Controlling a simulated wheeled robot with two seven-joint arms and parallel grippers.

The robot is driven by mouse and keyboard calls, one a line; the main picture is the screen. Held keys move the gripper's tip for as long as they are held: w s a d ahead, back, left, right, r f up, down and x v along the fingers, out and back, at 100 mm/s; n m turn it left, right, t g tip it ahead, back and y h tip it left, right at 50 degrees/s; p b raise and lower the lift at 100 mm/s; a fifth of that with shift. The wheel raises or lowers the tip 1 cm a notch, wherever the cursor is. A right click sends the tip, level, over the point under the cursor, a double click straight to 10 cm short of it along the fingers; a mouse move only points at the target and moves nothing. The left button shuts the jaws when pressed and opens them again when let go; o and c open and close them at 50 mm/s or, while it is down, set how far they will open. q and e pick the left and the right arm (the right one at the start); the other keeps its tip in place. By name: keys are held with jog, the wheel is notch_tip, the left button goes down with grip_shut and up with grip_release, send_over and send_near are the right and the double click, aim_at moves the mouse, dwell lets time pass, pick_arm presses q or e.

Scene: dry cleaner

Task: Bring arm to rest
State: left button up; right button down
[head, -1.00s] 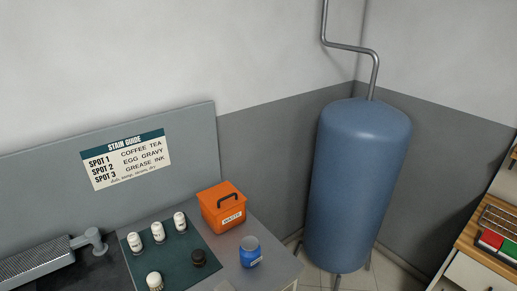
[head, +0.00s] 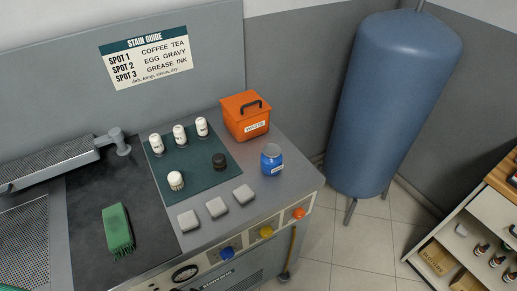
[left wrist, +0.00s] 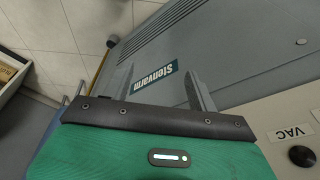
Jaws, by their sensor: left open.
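My left gripper (left wrist: 160,82) shows in the left wrist view, with two grey fingers apart and nothing between them. Behind the fingers is the grey front of the machine with a "Stenvarm" label (left wrist: 153,80); I cannot tell the exact distance to it. Neither gripper shows clearly in the head view. My right gripper is not in view.
A blue tank (head: 390,105) stands right.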

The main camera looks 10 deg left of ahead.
pick_arm(q)
jog(key=s+a+f+b, duration=0.15)
jog(key=s+f, duration=0.25)
jog(key=f, duration=0.6)
jog(key=s+f+b, duration=0.3)
jog(key=f, duration=0.8)
jog(key=s+a+f+g+b, duration=0.1)
jog(key=s+f+b, duration=0.4)
jog(key=s+f, duration=0.8)
notch_tip(320, 180, down, 2)
jog(key=shift+s+a+f+g+b, duration=0.1)
jog(key=shift+s+a+g+b, duration=0.25)
jog(key=shift+a, duration=0.3)
